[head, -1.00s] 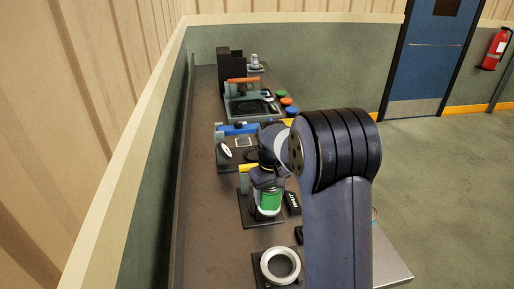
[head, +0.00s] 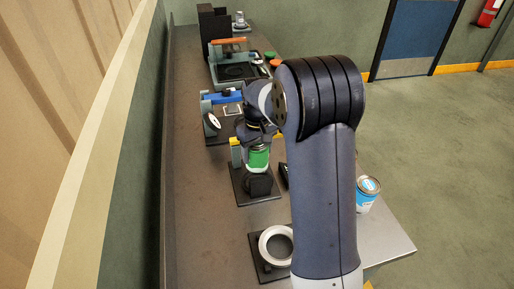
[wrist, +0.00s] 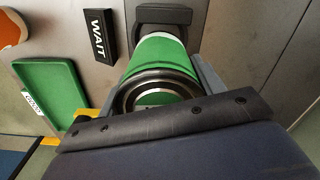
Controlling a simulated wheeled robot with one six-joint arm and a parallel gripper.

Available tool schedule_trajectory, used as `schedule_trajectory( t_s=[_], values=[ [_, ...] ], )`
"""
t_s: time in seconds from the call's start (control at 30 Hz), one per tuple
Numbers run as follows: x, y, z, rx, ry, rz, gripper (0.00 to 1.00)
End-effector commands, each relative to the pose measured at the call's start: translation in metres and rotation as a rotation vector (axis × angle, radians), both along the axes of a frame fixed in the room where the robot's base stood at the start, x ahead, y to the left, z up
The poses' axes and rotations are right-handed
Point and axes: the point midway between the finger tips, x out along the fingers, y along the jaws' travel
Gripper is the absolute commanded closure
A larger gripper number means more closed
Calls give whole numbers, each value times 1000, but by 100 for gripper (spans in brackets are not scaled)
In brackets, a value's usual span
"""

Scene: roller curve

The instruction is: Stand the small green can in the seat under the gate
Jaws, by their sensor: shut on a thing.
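The small green can (head: 258,158) is between the jaws of my gripper (head: 259,148), which is shut on it. In the head view it shows just above a dark block (head: 258,184) on a black base plate. In the wrist view the can (wrist: 165,60) lies between both fingers, its silver rim towards the camera. A dark bracket (wrist: 163,17) shows beyond its far end; I cannot tell whether they touch. A blue bar (head: 226,97) crosses a station farther back. I cannot tell which part is the gate, and the seat is not clearly made out.
A white ring (head: 263,247) on a black plate stands nearer on the bench. A blue-labelled can (head: 368,190) stands right of my arm. A WAIT sign (wrist: 101,35) and a green tray (wrist: 50,88) lie beside the held can. Bare bench runs along the left wall.

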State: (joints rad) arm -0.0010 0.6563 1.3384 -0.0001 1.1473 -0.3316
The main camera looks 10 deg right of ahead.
Motion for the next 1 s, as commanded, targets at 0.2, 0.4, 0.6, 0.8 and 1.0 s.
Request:
schedule_trajectory(
  t_s=[0.2,0.4,0.6,0.8,1.0],
  values=[
    [0,0,-27,0,0,0,62],
    [0,0,-46,0,-1,0,62],
    [0,0,-66,0,-1,0,62],
    [0,0,-78,0,-1,0,62],
    [0,0,-79,0,-1,0,62]
  ],
)
